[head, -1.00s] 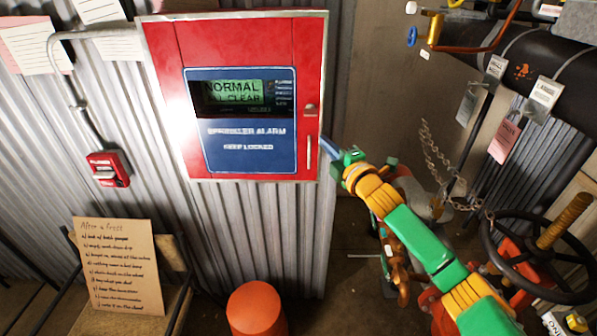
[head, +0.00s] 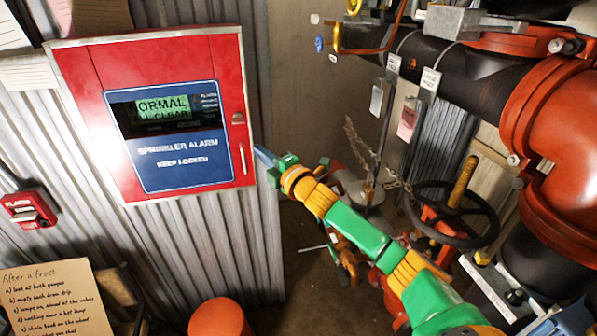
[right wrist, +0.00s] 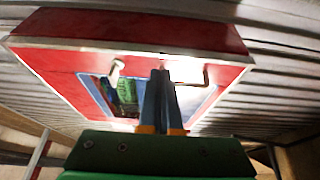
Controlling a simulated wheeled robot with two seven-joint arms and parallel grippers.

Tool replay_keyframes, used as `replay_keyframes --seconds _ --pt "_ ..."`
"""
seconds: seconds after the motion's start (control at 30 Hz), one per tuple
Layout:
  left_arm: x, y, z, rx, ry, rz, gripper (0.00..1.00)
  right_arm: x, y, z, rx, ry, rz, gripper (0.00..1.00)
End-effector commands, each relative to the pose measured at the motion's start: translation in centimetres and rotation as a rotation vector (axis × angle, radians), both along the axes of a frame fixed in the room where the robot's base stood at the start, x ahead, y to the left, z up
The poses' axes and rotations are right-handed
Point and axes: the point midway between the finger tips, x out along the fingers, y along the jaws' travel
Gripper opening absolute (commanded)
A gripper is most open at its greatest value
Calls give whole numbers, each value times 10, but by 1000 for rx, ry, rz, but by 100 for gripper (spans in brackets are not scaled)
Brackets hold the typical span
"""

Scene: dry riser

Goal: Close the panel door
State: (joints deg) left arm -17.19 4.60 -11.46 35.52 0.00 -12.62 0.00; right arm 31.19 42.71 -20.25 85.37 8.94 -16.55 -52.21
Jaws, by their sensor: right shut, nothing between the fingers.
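The red sprinkler alarm panel (head: 88,77) hangs on the corrugated wall at the upper left of the head view. Its door (head: 228,92) lies flush with the box, with a blue label, a lit screen, a latch and an upright handle (head: 243,158). The panel (right wrist: 55,65) also fills much of the right wrist view. My right gripper (head: 262,154) is shut and empty, just right of the door's lower right edge. In the right wrist view its fingers (right wrist: 160,95) point at the panel; I cannot tell whether they touch it. My left gripper is out of view.
A small red alarm box (head: 30,208) is on the wall at left. A paper sign (head: 55,300) and an orange cylinder (head: 220,318) stand below. At right are a black handwheel (head: 452,214), a hanging chain (head: 362,150) and large red and black pipes (head: 560,150).

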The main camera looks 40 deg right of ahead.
Motion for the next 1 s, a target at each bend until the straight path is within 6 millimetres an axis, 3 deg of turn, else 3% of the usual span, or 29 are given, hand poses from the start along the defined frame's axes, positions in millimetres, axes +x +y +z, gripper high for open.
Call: replay_keyframes --seconds 0.6,0.9,1.0 --pt "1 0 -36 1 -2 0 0 -82 -34 -5 -1 4 -2 0" --pt "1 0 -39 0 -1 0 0 -93 -37 0 0 0 1 0" --pt "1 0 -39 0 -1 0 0 -92 -47 -17 43 28 -29 0"
